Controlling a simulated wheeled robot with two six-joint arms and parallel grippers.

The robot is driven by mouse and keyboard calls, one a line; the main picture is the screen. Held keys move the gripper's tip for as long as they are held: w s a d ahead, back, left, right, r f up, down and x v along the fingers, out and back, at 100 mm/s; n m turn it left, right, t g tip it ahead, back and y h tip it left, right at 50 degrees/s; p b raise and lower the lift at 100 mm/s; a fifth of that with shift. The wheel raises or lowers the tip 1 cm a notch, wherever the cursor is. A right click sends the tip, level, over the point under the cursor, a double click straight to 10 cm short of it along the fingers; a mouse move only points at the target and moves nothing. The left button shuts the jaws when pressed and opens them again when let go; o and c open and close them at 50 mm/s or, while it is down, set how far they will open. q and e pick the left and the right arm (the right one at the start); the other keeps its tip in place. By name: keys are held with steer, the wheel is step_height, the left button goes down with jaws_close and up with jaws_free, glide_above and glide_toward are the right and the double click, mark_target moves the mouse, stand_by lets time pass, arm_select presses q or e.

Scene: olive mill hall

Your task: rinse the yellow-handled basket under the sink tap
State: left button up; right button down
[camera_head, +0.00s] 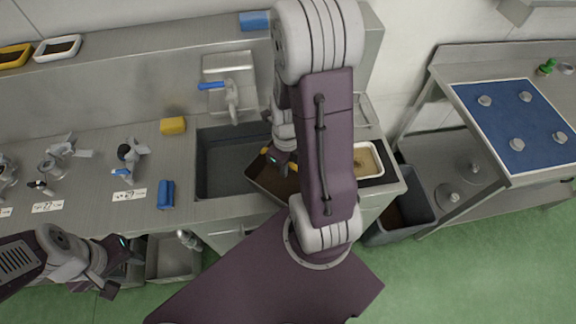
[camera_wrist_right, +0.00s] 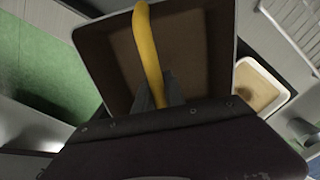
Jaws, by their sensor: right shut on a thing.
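The yellow-handled basket (camera_head: 265,184) is a dark box with a brown inside. It is over the right part of the sink basin (camera_head: 217,165), partly hidden by my right arm. My right gripper (camera_head: 284,166) is shut on its yellow handle, which shows clearly in the right wrist view (camera_wrist_right: 148,45). Whether the basket touches the sink is unclear. The tap (camera_head: 232,97) with a blue lever stands behind the basin, left of the basket. No water stream can be made out. My left gripper (camera_head: 120,275) is open and empty, low at the left in front of the counter.
A yellow sponge (camera_head: 172,125) and a blue block (camera_head: 166,194) lie left of the sink. A tray (camera_head: 368,160) with tan contents sits to its right. A grey bin (camera_head: 405,215) stands below. A blue-topped table (camera_head: 520,125) is at right. Several metal fittings stand at left.

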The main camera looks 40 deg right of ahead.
glide_above(276, 170)
steer(key=shift+s+d+f+b, duration=0.1)
steer(key=shift+s+f+b, duration=0.3)
steer(key=shift+f, duration=0.15)
steer(key=shift+w, duration=0.35)
steer(key=w, duration=0.3)
steer(key=w+f, duration=0.1)
steer(key=shift+w+a+b, duration=0.3)
steer(key=shift+b, duration=0.1)
arm_select(q)
steer(key=shift+w+d+f+p, duration=0.15)
steer(key=shift+w+f+p, duration=0.05)
steer(key=shift+f+p, duration=0.25)
arm_select(e)
steer(key=shift+w+a+f, duration=0.15)
steer(key=shift+w+f, duration=0.05)
steer(key=shift+w, duration=0.9)
steer(key=shift+w+a+f, duration=0.15)
steer(key=shift+w, duration=0.9)
arm_select(q)
steer(key=shift+o, duration=0.3)
steer(key=n+t+h, duration=0.2)
steer(key=n+h, duration=0.3)
steer(key=h, duration=1)
glide_toward(201, 89)
steer(key=x, duration=1.2)
